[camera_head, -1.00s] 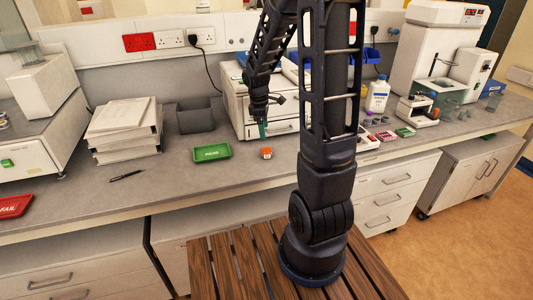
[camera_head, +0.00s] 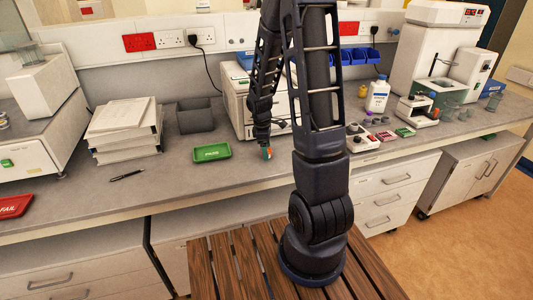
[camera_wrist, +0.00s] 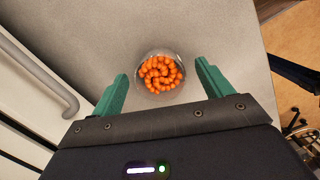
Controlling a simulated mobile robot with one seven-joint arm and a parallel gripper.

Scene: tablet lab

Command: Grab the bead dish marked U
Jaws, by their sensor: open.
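The bead dish (camera_wrist: 160,74) is a clear round dish of orange beads in the wrist view, lying between and slightly beyond my fingertips. I cannot make out a U on it. In the head view the dish (camera_head: 266,154) is a small orange patch on the bench, mostly hidden by my gripper. My gripper (camera_wrist: 160,82) has green fingers, spread open with a gap on each side of the dish. In the head view my gripper (camera_head: 266,148) points down over the dish.
A green PASS tray (camera_head: 212,152) lies left of the dish. A white drawer unit (camera_head: 240,112) stands close behind. Small instruments (camera_head: 361,138) and a white bottle (camera_head: 377,96) are to the right. The bench edge lies in front.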

